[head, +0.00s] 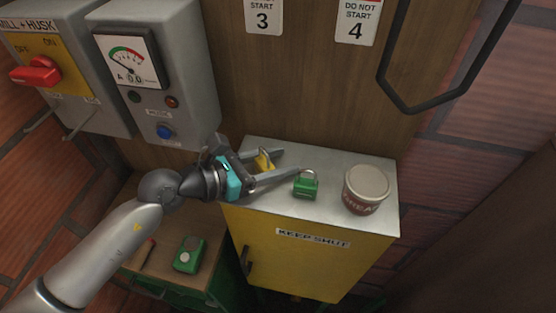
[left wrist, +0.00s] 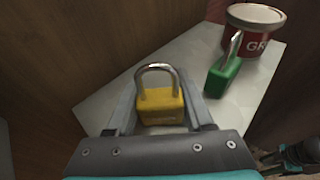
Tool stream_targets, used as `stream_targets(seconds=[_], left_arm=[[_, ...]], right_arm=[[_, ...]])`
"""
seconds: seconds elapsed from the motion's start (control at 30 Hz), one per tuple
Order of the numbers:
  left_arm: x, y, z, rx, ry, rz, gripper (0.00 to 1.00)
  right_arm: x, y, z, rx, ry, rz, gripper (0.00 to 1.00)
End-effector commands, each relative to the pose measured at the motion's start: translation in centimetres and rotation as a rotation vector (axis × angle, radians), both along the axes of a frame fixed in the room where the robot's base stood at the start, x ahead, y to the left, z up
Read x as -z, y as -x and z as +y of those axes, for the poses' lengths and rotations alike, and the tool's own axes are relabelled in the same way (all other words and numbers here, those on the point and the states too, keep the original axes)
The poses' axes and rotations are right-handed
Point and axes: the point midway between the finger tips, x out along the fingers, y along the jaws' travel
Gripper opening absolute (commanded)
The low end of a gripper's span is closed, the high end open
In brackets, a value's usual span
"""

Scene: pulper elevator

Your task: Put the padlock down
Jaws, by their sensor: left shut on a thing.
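My left gripper (head: 281,164) reaches in from the left over the pale top of the yellow cabinet. It is shut on a yellow padlock (head: 264,160) with a silver shackle. In the left wrist view the yellow padlock (left wrist: 160,105) sits upright between the two fingers, its shackle pointing up and looking closed. It is over the cabinet top (left wrist: 120,92), at or just above it; I cannot tell whether it touches. A green padlock (head: 306,186) stands on the same top, to the right of the fingers.
A red-brown tin with a pale lid (head: 366,189) stands at the right of the cabinet top. Grey switch boxes (head: 165,70) hang at the upper left. A lower wooden surface (head: 150,258) holds a green device (head: 188,254). A dark bent bar (head: 405,106) is at the upper right.

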Motion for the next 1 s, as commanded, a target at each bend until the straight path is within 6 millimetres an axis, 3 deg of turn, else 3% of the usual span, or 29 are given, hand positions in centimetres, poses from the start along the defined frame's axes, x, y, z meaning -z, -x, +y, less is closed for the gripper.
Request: stream_targets(seconds=[0.27, 0.3, 0.53, 0.9, 1.0], left_arm=[[0.3, 0.0, 0.0, 0.0, 0.002, -0.001, 0.0], [0.3, 0.0, 0.0, 0.0, 0.0, 0.0, 0.55], [0.2, 0.0, 0.0, 0.0, 0.0, 0.0, 0.81], [-0.3, 0.0, 0.0, 0.0, 0.0, -0.001, 0.82], [-0.3, 0.4, 1.1, -0.003, -0.003, -0.001, 0.82]], right_arm=[[0.3, -0.3, -0.1, 0.003, 0.001, -0.003, 0.0], [0.3, -0.3, -0.1, 0.003, 0.002, -0.005, 0.0], [0.2, -0.3, -0.1, 0.003, 0.002, -0.006, 0.0], [-0.2, -0.4, -0.1, 0.002, 0.001, -0.005, 0.0], [0.2, -0.4, -0.1, 0.002, 0.001, -0.005, 0.0]])
